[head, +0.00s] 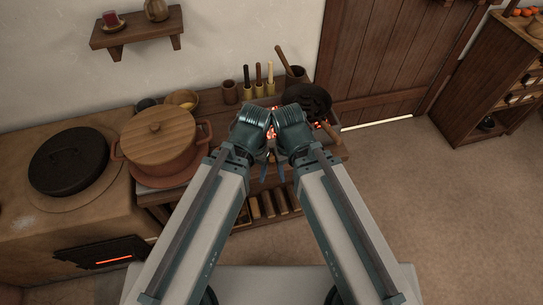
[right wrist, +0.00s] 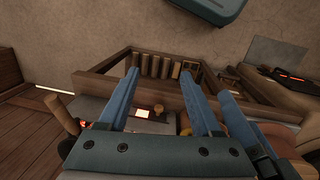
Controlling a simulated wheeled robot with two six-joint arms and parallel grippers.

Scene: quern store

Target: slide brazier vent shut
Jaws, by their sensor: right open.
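The brazier (head: 336,128) is a grey box with glowing coals on the bench against the wall, largely hidden behind my grippers in the head view. In the right wrist view, its grey front (right wrist: 92,107) shows a small bright vent opening (right wrist: 142,113) beside a round brown knob (right wrist: 158,109). The knob appears between the blue fingers of my right gripper (right wrist: 163,100); I see no contact. My right gripper is open. My left gripper (head: 265,168) is close beside it over the bench front; its finger gap is hidden. Another blue finger shows at right in the wrist view.
A dark pan (head: 308,98) sits over the brazier, its wooden handle pointing front right. A lidded clay pot (head: 160,142) stands left of my arms. Upright tools (head: 258,80) stand behind. A lower shelf (right wrist: 160,65) holds several blocks. The floor at right is clear.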

